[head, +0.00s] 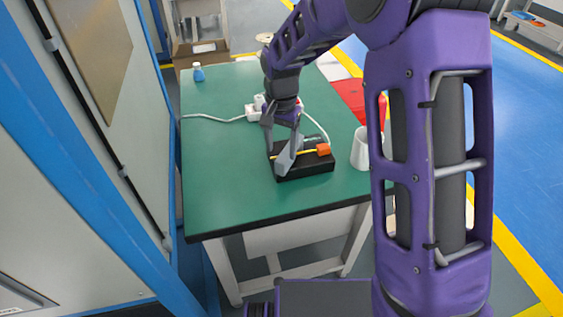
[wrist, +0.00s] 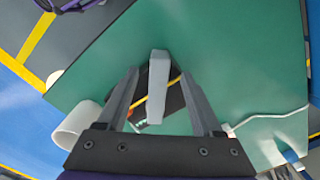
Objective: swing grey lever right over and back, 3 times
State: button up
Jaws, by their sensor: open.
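A black box (head: 315,168) sits on the green table, with an orange part (head: 323,149) and a yellow strip on top. The light grey lever (wrist: 158,85) stands up from the box in the wrist view, between my two fingers. It also shows in the head view (head: 287,156), partly mixed with the fingers. My gripper (wrist: 160,73) is open, one finger on each side of the lever, with visible gaps in the wrist view. My gripper in the head view (head: 282,148) is over the box's left end.
A white cup (head: 360,149) stands right of the box on the green table (head: 235,185). A white power strip (head: 254,113) with a cable lies behind my gripper. A red object (head: 352,97) and a blue bottle (head: 198,73) are farther back. The left and front table top is clear.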

aim_at(281, 160)
notch_tip(281, 160, down, 5)
jog(key=shift+f, duration=0.15)
grip_shut()
dwell(0.4)
dwell(1.1)
